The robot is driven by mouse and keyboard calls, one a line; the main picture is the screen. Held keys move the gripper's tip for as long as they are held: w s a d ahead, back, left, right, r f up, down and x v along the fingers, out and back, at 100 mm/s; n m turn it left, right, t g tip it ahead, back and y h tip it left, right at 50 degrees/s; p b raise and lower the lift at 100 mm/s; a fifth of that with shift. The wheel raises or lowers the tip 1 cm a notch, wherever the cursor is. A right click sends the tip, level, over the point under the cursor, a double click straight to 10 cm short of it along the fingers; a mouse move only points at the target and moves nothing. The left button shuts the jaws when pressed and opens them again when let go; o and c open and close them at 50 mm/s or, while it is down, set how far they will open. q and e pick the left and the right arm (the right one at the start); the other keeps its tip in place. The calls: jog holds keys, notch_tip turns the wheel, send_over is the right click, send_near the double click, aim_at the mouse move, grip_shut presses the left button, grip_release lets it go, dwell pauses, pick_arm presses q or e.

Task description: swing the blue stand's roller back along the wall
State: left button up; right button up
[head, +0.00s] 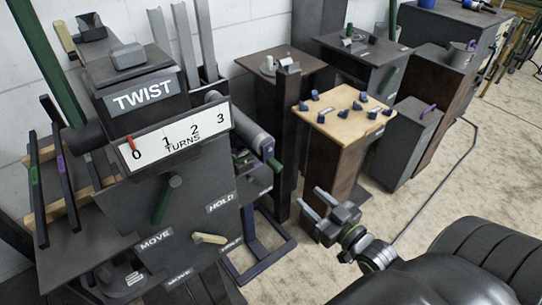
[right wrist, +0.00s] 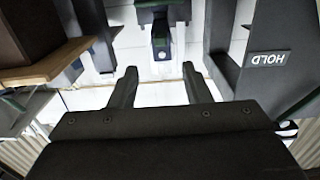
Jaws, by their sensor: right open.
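The blue stand (head: 262,258) is on the floor right of the TWIST machine, with its base frame showing. A grey roller (head: 248,128) with a dark blue end piece sits above it, beside the machine and pointing out from the wall. A green part hangs near its end. The machine hides much of the stand. My right gripper (head: 315,201) is open and empty, right of the stand and apart from it. In the right wrist view its two fingers (right wrist: 159,70) are spread, with a dark, green-edged part beyond them. My left gripper is not in view.
The TWIST machine (head: 142,97) with a turns scale and HOLD and MOVE labels fills the left. A wooden-topped table (head: 343,112) with several small blue pieces stands behind my gripper. A dark post (head: 287,135) stands near the roller. Floor at right is mostly clear.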

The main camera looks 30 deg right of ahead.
aim_at(271, 162)
jog(key=w, duration=0.5)
jog(key=w+a+b, duration=0.1)
jog(key=w, duration=1)
jog(key=shift+w+a, duration=0.1)
jog(key=shift+a, duration=0.1)
jog(key=shift+w+b, duration=0.3)
jog(key=shift+w, duration=0.15)
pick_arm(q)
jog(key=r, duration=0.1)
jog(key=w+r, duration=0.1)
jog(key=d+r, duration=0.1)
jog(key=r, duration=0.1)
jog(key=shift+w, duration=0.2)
